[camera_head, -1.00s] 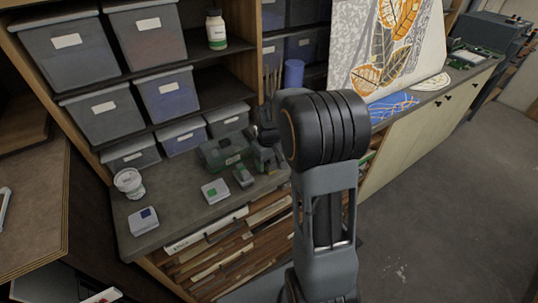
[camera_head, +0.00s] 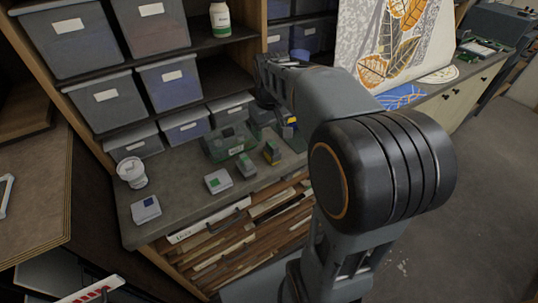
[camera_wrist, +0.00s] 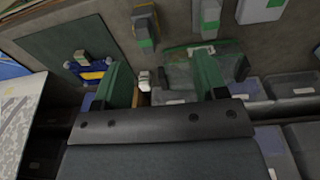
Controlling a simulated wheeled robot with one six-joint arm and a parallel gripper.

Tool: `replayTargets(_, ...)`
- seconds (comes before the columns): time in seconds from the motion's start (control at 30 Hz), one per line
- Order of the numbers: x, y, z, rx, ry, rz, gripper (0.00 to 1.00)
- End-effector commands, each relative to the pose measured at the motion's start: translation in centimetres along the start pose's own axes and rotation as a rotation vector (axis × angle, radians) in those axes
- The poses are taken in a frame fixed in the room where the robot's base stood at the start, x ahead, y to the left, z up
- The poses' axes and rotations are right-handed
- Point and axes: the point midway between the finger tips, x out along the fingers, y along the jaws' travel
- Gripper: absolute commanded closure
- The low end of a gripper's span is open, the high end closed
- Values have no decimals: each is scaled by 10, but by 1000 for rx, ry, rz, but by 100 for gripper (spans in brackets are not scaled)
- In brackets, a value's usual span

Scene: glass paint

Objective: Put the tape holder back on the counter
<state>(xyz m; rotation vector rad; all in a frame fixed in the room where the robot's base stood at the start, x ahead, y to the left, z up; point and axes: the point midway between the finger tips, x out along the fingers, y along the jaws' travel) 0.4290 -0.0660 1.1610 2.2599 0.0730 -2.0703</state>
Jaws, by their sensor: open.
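A small blue and yellow thing (camera_wrist: 90,68), which may be the tape holder, sits at the left on a dark green patch of the counter in the wrist view. In the head view it (camera_head: 289,121) is partly hidden by my arm. My gripper (camera_wrist: 165,85) is open in the wrist view, its two green fingers apart. The blue and yellow thing is left of the left finger, not between the fingers. In the head view my arm hides the fingers.
The counter (camera_head: 184,183) holds a clear green box (camera_head: 229,142), several small blocks with green or blue marks, and a white cup (camera_head: 131,172). Grey bins (camera_head: 171,82) fill the shelves behind. A painted panel (camera_head: 395,45) stands at the right.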

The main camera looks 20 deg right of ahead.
Motion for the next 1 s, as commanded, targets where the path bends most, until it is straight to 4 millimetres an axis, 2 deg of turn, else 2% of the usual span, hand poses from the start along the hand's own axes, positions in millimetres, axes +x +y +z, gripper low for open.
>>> replayTargets(0.03, -7, -14, 16, 5, 41, 8, 34)
replayTargets(0.2, -9, -47, 64, 42, 163, 16, 34)
replayTargets(0.4, 1, -69, 105, 76, 267, 7, 34)
replayTargets(0.6, 9, -77, 120, 93, 310, -2, 34)
replayTargets(1.0, 10, -77, 121, 94, 311, -3, 34)
